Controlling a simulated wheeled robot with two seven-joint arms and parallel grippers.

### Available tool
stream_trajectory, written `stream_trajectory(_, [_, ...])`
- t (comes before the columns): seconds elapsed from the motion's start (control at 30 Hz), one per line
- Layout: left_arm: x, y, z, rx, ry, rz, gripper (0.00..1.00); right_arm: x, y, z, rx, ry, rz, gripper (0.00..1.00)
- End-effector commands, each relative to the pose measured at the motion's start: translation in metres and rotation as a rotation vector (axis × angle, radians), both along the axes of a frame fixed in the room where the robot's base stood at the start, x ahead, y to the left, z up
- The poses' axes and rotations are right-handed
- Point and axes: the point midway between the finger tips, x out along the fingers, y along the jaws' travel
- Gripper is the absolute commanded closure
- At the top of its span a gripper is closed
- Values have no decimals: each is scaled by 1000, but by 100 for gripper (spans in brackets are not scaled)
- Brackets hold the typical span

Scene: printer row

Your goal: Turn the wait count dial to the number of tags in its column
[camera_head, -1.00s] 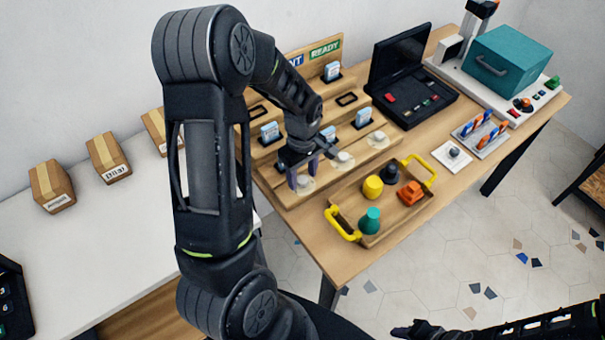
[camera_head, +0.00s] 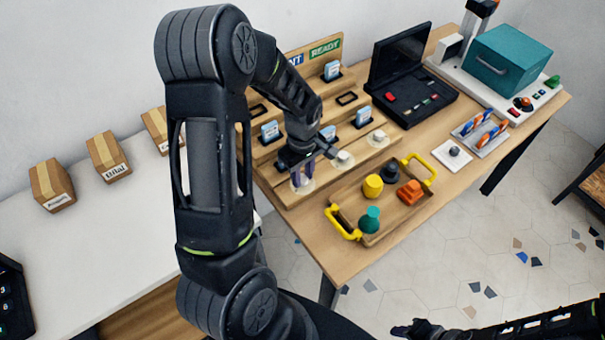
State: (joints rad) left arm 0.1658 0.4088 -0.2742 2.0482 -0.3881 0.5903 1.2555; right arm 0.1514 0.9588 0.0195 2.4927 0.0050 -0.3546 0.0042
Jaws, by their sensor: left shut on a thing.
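A stepped wooden rack (camera_head: 275,190) stands on the wooden table with a row of pale dials along its front step. My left gripper (camera_head: 303,177) points down at the leftmost dial (camera_head: 304,186), its fingers shut on the knob. The middle dial (camera_head: 344,159) and the right dial (camera_head: 378,138) are free. Blue-and-white tags stand in slots: one at left (camera_head: 270,131), one in the middle (camera_head: 328,133), one at right (camera_head: 362,117), and one higher up (camera_head: 332,70). My arm hides part of the left column and its header. My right gripper (camera_head: 415,328) is dark at the bottom edge.
A wooden tray (camera_head: 402,207) with yellow handles and several coloured pieces lies just right of the rack. A black open case (camera_head: 410,95) and a teal box (camera_head: 507,57) stand farther right. Cardboard boxes (camera_head: 108,157) sit on the white table at left.

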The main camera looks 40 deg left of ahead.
Motion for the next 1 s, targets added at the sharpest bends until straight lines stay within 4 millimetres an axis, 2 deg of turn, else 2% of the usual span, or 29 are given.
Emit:
stream_trajectory(0.57, [1,0,0,0,-2,-81,100,1,0,-4,1,-1,1,64])
stream_trajectory(1.0, [1,0,-1,0,-2,-411,100,2,1,-17,4,-7,2,64])
